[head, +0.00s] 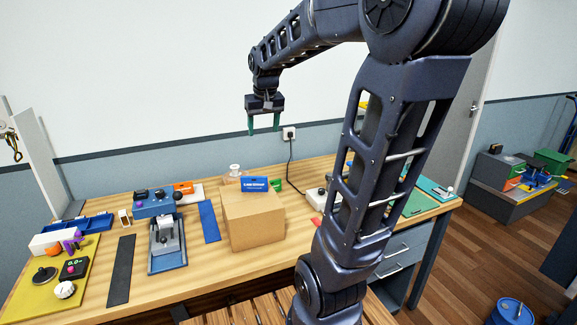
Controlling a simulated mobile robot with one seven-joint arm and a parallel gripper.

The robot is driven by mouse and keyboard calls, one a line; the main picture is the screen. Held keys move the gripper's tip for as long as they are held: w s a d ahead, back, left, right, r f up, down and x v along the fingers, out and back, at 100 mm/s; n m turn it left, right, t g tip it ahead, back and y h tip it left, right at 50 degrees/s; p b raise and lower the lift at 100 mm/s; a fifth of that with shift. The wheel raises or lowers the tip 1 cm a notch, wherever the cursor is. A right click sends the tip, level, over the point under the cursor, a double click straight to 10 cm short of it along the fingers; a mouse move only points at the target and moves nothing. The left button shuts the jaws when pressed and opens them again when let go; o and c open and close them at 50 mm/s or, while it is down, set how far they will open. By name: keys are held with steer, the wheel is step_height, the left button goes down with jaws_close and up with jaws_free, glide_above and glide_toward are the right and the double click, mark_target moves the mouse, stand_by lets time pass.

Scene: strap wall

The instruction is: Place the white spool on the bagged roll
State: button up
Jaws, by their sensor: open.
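A small white spool-shaped thing (235,170), which looks like the white spool, stands upright behind the cardboard box in the head view. Under it shows a pale, tan-pink thing (231,180), possibly the bagged roll; the box hides its lower part. The spool appears to rest on it, but I cannot tell for sure at this size. My gripper (264,124) is open and empty, pointing down with its green fingertips well above the back of the table, up and right of the spool.
The cardboard box (252,222) stands mid-table with a blue package (254,183) at its top back edge. A green thing (276,185) sits behind it. A blue-grey device (167,243), a black strip (121,270) and a yellow board (35,299) lie left. A cable hangs from the wall socket (289,133).

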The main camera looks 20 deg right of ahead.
steer(key=s+f, duration=0.2)
steer(key=s, duration=0.7)
steer(key=s+f+t, duration=0.1)
steer(key=s+f, duration=0.2)
steer(key=s, duration=0.6)
steer(key=shift+s+d+f, duration=0.15)
steer(key=shift+d+f, duration=0.15)
steer(key=shift+d, duration=0.15)
